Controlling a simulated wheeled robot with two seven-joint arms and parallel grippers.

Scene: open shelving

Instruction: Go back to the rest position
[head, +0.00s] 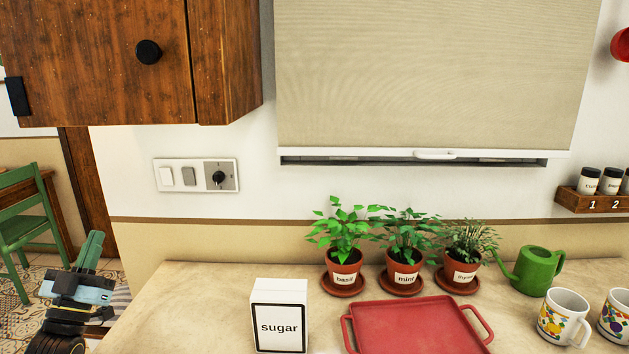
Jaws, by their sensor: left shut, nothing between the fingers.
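My left gripper (92,248) shows at the lower left in the head view, its green fingers pointing up. It is shut and empty. It stands left of the counter (190,300), apart from everything on it, with the tiled floor behind. My right gripper is out of view.
On the counter are a white sugar box (279,316), a red tray (415,325), basil (343,270), mint (403,272) and thyme (461,270) pots, a green watering can (537,268) and two mugs (563,316). A wooden cupboard (100,60) hangs above left. A green chair (22,235) stands far left.

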